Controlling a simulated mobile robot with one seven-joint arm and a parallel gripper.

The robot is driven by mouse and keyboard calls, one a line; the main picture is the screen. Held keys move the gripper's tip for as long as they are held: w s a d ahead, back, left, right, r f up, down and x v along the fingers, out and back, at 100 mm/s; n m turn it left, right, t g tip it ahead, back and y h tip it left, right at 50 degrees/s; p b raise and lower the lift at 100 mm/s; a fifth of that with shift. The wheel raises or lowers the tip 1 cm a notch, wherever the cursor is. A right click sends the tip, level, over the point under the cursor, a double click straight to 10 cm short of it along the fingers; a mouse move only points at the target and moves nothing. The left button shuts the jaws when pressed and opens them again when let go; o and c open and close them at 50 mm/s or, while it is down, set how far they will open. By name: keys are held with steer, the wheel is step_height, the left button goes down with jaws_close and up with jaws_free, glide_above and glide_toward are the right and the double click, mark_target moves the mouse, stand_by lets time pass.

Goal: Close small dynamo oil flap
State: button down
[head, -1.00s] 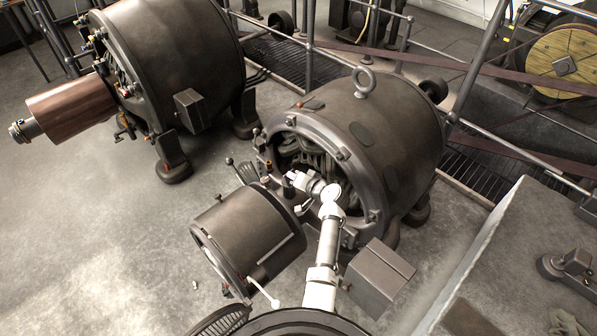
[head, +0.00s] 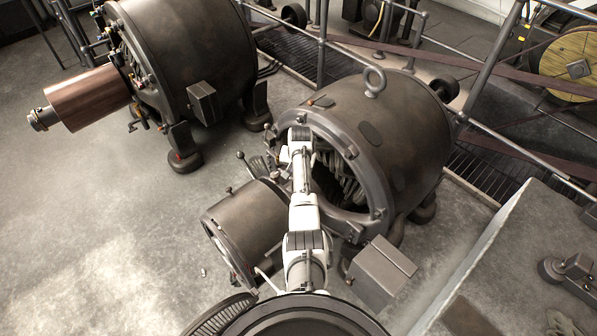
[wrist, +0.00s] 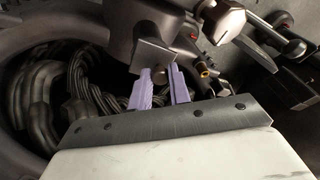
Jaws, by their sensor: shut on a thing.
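The wrist view shows my gripper (wrist: 160,70) with two lilac fingers at either side of a small grey metal part (wrist: 154,52). The part hangs from the underside of a dark round housing (wrist: 145,18), and I cannot tell for sure that it is the oil flap. In the head view my white arm (head: 303,210) reaches over the small dark drum (head: 245,220) to the front rim of the dynamo (head: 385,130). My fingertips are hidden there by the arm. The dynamo's open front shows dark coils (wrist: 40,95) inside.
A larger dynamo (head: 185,45) with a copper-brown drum (head: 90,100) stands at the upper left. A grey box (head: 380,275) sits right of my arm. Railings and belts run behind. Bare floor (head: 110,230) lies open at the left. A polished lever head (wrist: 225,22) is close to my gripper.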

steer(key=shift+w+a+f+g+h+b, duration=0.2)
steer(key=shift+f+g+h+b, duration=0.25)
steer(key=shift+b, duration=0.3)
steer(key=shift+r, duration=0.15)
steer(key=c, duration=1.3)
jaws_free()
step_height(320, 180, up, 14)
steer(key=s, duration=0.2)
steer(key=shift+a+b, duration=0.25)
steer(key=shift+b, duration=0.15)
